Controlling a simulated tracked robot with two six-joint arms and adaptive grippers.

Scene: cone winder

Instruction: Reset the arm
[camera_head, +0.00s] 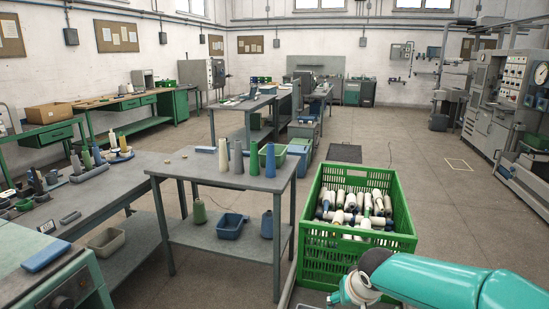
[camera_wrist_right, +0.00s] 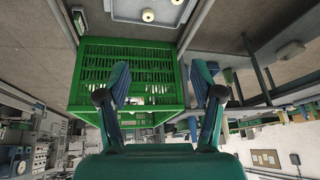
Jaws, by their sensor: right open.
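My right arm (camera_head: 425,280) comes in from the lower right in the head view, in front of the green crate. Its gripper is not clear there. In the right wrist view my right gripper (camera_wrist_right: 161,88) has its two fingers spread apart with nothing between them. The green crate (camera_wrist_right: 128,62) shows beyond the fingers, apart from them as far as I can tell. My left arm and left gripper show in neither view.
The green crate (camera_head: 325,258) holds many cones and bobbins, mostly white. A grey table (camera_head: 225,178) with cones stands left of it. A workbench (camera_head: 95,197) is further left. Machines (camera_head: 490,105) line the right wall. The floor (camera_head: 440,165) behind the crate is mostly clear.

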